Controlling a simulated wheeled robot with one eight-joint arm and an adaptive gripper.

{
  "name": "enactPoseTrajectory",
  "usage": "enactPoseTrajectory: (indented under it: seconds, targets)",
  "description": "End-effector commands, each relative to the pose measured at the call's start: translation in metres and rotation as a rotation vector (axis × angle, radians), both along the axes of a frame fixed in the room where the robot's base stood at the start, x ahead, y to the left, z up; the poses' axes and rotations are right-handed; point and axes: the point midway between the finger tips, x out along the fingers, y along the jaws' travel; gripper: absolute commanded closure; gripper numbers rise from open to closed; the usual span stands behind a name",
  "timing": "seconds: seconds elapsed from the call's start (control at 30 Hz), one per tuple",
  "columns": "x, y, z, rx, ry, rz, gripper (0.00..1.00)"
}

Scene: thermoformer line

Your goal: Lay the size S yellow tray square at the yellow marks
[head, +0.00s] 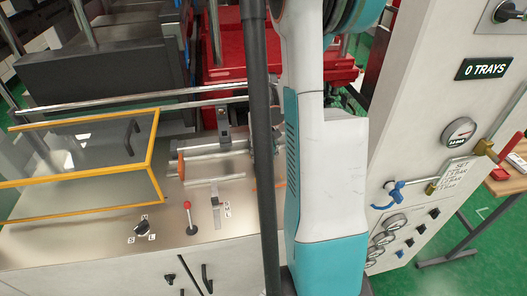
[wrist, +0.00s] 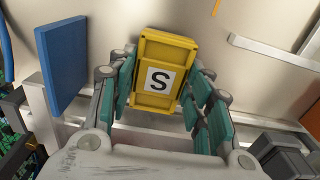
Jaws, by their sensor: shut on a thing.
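The yellow tray (wrist: 168,48) shows in the wrist view, with a black S on a white label facing the camera. My gripper (wrist: 161,78) has its teal-padded fingers on the tray's left and right sides and is shut on it. The tray appears slightly tilted in the picture, over a pale metal surface. I cannot tell whether it touches that surface. A short yellow-orange line (wrist: 216,7) shows at the top edge, right of the tray; I cannot tell if it is one of the yellow marks. In the head view my arm hides the gripper and tray.
In the wrist view, a blue panel (wrist: 61,65) stands left of the gripper, a metal strip (wrist: 275,51) lies right, and a dark grey block (wrist: 280,155) is lower right. The head view shows a yellow-framed clear guard (head: 80,160), a red-knobbed lever (head: 189,218) and a "0 TRAYS" display (head: 484,69).

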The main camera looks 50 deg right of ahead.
Motion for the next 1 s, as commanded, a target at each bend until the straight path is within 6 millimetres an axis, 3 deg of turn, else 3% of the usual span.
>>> enactPoseTrajectory:
  seconds: [0.7,0.73,0.8,1.0]
  targets:
    - [0.0,0.0,-0.017,0.0,0.0,0.0,0.92]
    - [0.0,0.0,-0.016,0.0,0.0,0.0,0.5]
    - [0.0,0.0,-0.016,0.0,0.0,0.0,0.34]
    - [0.0,0.0,-0.016,0.0,0.0,0.0,0.31]
